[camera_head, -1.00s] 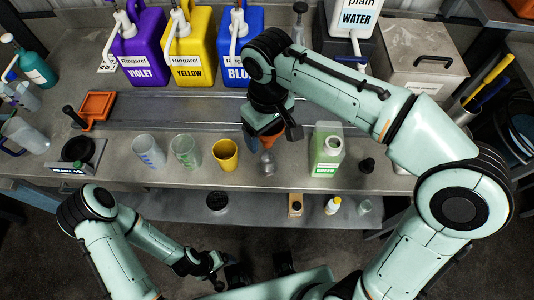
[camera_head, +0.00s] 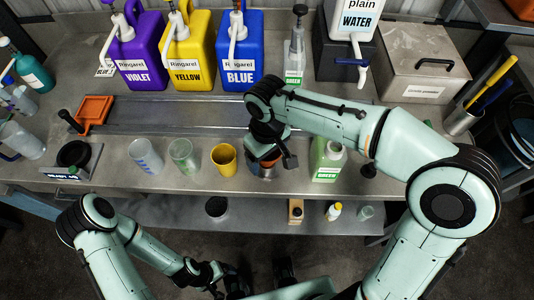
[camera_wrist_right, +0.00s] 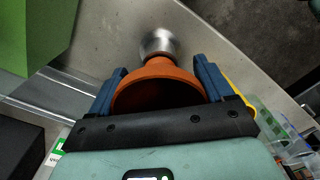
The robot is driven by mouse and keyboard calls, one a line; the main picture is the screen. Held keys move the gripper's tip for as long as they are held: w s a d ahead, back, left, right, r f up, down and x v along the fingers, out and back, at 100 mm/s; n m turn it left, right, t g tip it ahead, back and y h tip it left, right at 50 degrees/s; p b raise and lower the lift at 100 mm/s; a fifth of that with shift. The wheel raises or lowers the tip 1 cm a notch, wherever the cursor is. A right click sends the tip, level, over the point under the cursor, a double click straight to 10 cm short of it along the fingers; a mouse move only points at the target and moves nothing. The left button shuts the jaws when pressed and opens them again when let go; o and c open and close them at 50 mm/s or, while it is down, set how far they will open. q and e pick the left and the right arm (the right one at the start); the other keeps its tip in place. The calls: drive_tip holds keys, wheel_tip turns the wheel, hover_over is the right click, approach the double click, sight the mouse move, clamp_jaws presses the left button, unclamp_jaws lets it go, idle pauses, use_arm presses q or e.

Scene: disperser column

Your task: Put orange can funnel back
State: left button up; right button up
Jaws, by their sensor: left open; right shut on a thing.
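The orange funnel (camera_wrist_right: 157,80) sits between the blue fingers of my right gripper (camera_wrist_right: 160,92), which is shut on it. In the wrist view a shiny metal can (camera_wrist_right: 158,43) shows just beyond the funnel. I cannot tell whether they touch. In the head view my right gripper (camera_head: 264,156) is low over the bench, just right of the yellow cup. Only a little orange (camera_head: 270,161) shows there, with the can mostly hidden below. My left gripper (camera_head: 216,284) is open and empty, low at the front, off the bench.
The yellow cup (camera_head: 224,158) stands close left of my right gripper, with two clear beakers further left. A green-labelled bottle (camera_head: 328,162) stands to its right. Violet, yellow and blue jugs (camera_head: 237,62) line the back. An orange pan (camera_head: 94,110) lies at the left.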

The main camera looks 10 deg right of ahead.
sight(267, 159)
drive_tip(key=shift+f, duration=0.25)
drive_tip(key=o, duration=1.3)
drive_tip(key=shift+c, duration=0.2)
use_arm(q)
drive_tip(key=shift+s+f, duration=0.1)
use_arm(e)
drive_tip(key=shift+r, duration=0.1)
drive_tip(key=shift+r, duration=0.3)
use_arm(q)
drive_tip(key=r+p, duration=0.1)
drive_tip(key=w+r+p, duration=0.1)
drive_tip(key=r, duration=0.1)
drive_tip(key=shift+w, duration=0.2)
use_arm(e)
wheel_tip(267, 159, up, 12)
use_arm(q)
drive_tip(key=shift+s, duration=0.1)
use_arm(e)
drive_tip(key=shift+f, duration=0.15)
